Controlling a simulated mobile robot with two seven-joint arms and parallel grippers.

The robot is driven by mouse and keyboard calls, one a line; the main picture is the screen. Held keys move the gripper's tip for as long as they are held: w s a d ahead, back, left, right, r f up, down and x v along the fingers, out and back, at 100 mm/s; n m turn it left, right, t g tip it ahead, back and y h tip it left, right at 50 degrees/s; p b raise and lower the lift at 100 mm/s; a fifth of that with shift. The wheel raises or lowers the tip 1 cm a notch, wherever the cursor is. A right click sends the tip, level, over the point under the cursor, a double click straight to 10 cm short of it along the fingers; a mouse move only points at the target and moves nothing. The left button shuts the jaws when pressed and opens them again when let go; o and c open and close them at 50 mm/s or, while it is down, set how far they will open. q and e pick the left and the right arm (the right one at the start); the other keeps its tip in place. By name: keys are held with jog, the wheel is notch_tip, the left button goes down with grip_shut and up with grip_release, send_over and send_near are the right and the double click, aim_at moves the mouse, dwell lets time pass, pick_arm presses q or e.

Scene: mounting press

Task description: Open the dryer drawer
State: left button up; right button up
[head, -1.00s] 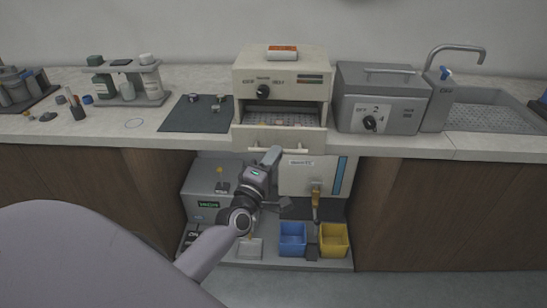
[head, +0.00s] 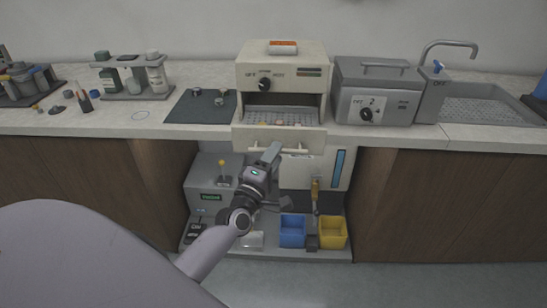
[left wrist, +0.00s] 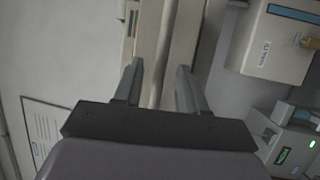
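The cream dryer (head: 284,73) stands on the counter in the middle of the head view. Its drawer (head: 279,139) is pulled out toward me, and a perforated tray (head: 284,117) shows behind the drawer front. A bar handle (head: 292,150) runs along the drawer front. My left gripper (head: 271,153) is at the left part of this handle. In the left wrist view the fingers (left wrist: 160,82) stand apart, with a pale bar-like edge between them. Finger contact with the handle cannot be made out. My right gripper is not in view.
A grey bath unit (head: 378,95) and a sink (head: 490,110) are to the right. A dark mat (head: 190,108) with small round parts and a bottle rack (head: 136,80) are to the left. Below are a grey machine (head: 212,185), a blue bin (head: 292,232) and a yellow bin (head: 333,233).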

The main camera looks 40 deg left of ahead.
pick_arm(q)
jog(key=v, duration=0.7)
jog(key=shift+b, duration=0.35)
jog(key=shift+s, duration=0.1)
dwell(0.4)
jog(key=s+d+f+m+g+h, duration=0.2)
jog(key=s+d+f+m+g, duration=0.2)
jog(key=s+f+m, duration=0.5)
jog(key=s+d+f+m+g+h, duration=0.3)
jog(key=s+d+f+m+g, duration=0.2)
jog(key=s+d+f+m, duration=0.4)
jog(key=m, duration=0.3)
jog(key=shift+a, duration=0.1)
dwell(3.5)
